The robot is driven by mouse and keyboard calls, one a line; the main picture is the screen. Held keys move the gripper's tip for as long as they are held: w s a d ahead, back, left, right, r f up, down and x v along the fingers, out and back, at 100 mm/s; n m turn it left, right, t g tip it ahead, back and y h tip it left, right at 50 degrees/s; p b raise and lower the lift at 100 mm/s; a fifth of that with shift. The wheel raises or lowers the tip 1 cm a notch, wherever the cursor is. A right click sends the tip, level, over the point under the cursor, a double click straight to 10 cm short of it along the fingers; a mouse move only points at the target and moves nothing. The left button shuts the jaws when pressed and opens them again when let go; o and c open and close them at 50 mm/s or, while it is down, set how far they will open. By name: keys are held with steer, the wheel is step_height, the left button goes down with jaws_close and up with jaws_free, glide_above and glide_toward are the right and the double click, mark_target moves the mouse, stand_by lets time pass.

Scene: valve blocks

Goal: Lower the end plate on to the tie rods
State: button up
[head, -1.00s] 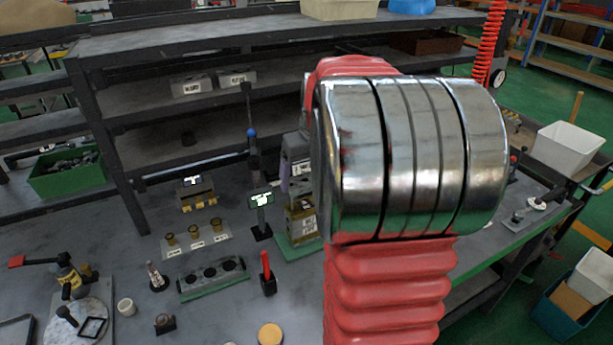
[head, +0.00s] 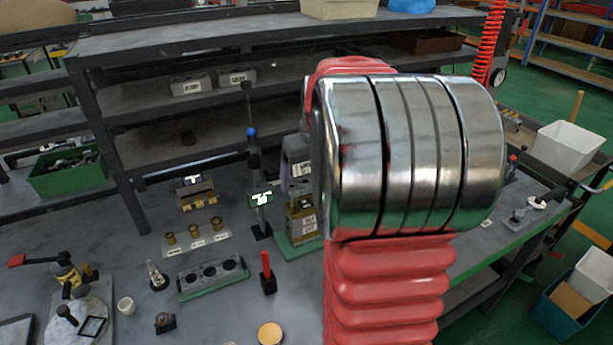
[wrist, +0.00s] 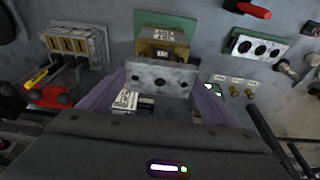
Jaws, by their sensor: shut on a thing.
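My gripper (wrist: 160,82) has purple fingers and is shut on the end plate (wrist: 158,78), a grey plate with a row of dark holes, in the wrist view. Beyond the plate stands a brass-coloured valve block (wrist: 165,50) with a label, on a green base (wrist: 166,24). The plate overlaps the block's near side in this view; I cannot tell whether they touch. The tie rods cannot be made out. In the head view the block (head: 302,226) and its green base (head: 290,250) show beside my arm's silver joint, which hides most of the gripper and the plate.
A grey three-hole block (head: 213,276), a red-handled tool (head: 266,270) and a stand with brass fittings (head: 197,240) are left of the valve block. A dark post with a small lit sign (head: 262,199) stands close to it. Shelving (head: 200,125) rises behind.

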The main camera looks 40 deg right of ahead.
mark_target(306, 205)
steer(key=shift+f, duration=2.85)
stand_by(0.4)
steer(key=o, duration=1.2)
steer(key=v, duration=1.3)
steer(key=shift+s+r, duration=0.1)
steer(key=shift+r, duration=0.25)
